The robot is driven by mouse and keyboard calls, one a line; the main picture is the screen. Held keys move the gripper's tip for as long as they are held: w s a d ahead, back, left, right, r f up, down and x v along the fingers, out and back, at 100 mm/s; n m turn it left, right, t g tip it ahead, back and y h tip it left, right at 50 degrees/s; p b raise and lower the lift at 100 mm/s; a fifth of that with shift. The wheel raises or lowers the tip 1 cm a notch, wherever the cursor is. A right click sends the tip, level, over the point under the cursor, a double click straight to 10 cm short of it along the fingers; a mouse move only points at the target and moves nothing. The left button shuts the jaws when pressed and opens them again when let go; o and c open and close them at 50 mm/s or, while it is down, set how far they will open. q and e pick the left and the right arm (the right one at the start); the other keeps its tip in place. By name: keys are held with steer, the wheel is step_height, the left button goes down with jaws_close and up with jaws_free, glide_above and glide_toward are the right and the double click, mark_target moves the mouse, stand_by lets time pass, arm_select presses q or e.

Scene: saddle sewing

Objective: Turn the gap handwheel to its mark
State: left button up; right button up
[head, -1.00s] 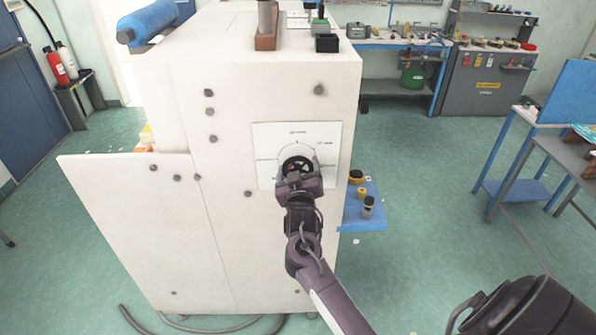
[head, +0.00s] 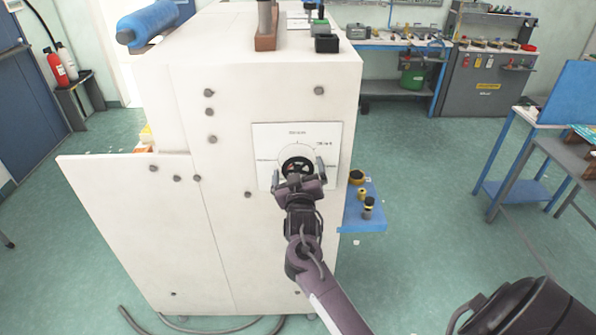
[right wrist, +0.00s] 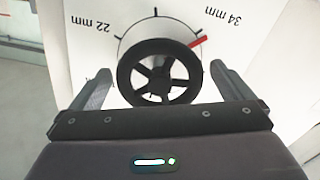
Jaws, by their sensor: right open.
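The gap handwheel (right wrist: 158,72) is a black spoked wheel on a white dial plate (right wrist: 85,20) with black tick marks. It also shows in the head view (head: 297,165) on the front of the white machine. A red pointer (right wrist: 197,42) shows beside the wheel's upper right rim in the right wrist view, close to a black tick. My right gripper (right wrist: 162,84) is open, with one finger on each side of the wheel and visible space around the rim. My left gripper is not in view.
The white machine (head: 215,240) fills the middle. A blue shelf (head: 365,222) with small yellow and black parts juts out to the right of the dial. A blue-framed table (head: 500,190) stands further right, with open green floor between.

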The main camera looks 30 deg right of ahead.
steer(key=b+v, duration=0.2)
steer(key=v, duration=0.5)
steer(key=shift+s, duration=0.2)
